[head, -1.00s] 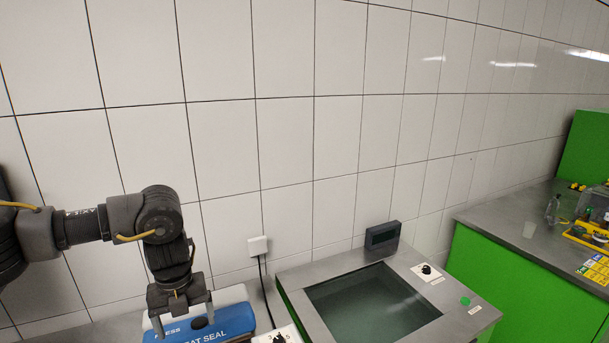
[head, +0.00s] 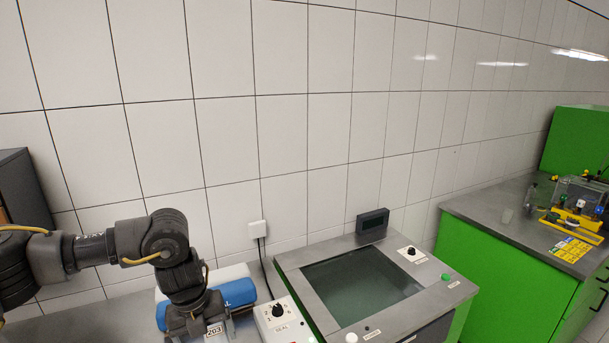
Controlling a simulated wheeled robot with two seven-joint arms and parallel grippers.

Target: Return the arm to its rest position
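My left arm comes in from the left, and its gripper (head: 203,328) points down at the bottom of the head view, in front of a blue and white heat sealer (head: 238,292). The fingertips are largely cut off by the lower picture edge, so I cannot tell whether it is open or shut. My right arm and gripper are not in view.
Right of the sealer is a control box with a black knob (head: 278,311). Beside it stands a steel bench with a dark glass window (head: 362,287) and a small display (head: 373,220). A green cabinet with a grey worktop (head: 482,212) stands at the right.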

